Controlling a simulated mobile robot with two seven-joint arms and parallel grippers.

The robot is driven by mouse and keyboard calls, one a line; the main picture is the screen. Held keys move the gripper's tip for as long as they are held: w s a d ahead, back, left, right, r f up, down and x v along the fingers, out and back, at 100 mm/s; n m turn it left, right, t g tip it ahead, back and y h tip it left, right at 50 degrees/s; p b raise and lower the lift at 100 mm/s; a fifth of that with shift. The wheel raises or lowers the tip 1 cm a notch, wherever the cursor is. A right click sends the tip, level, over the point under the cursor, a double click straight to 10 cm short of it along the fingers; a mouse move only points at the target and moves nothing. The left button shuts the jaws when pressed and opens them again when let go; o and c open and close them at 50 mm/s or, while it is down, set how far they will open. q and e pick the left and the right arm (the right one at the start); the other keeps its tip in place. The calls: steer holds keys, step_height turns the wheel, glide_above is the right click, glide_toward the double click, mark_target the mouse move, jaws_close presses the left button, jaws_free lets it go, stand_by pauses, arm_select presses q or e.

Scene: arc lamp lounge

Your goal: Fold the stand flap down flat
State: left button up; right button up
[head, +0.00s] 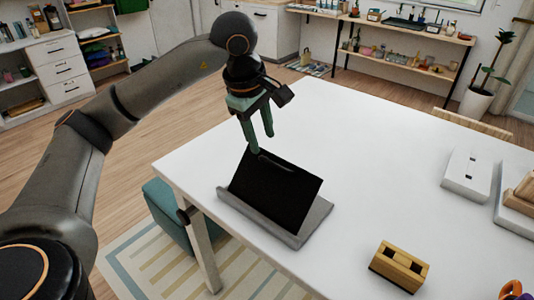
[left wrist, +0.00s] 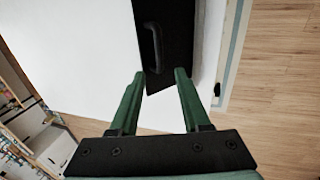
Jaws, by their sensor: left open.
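A black stand flap (head: 276,190) is raised and leans at a slant on a grey stand base (head: 310,226) at the left part of the white table (head: 360,150). My left gripper (head: 260,145) is open, just above and behind the flap's upper left corner. In the left wrist view the two green fingers (left wrist: 160,75) are apart, with the flap (left wrist: 175,25) and its dark handle (left wrist: 152,45) beyond them. I cannot tell whether a fingertip touches the flap. My right gripper is in neither view.
A wooden block with dark slots (head: 400,265) stands at the front right of the table. A white box (head: 467,175) and a tray with wooden pieces (head: 518,205) lie at the right. The table's middle and back are clear. A teal stool (head: 170,215) is below the left edge.

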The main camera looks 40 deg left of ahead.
mark_target(269, 161)
arm_select(q)
steer(key=x, duration=0.7)
steer(key=shift+r, duration=0.1)
jaws_close()
stand_by(1.2)
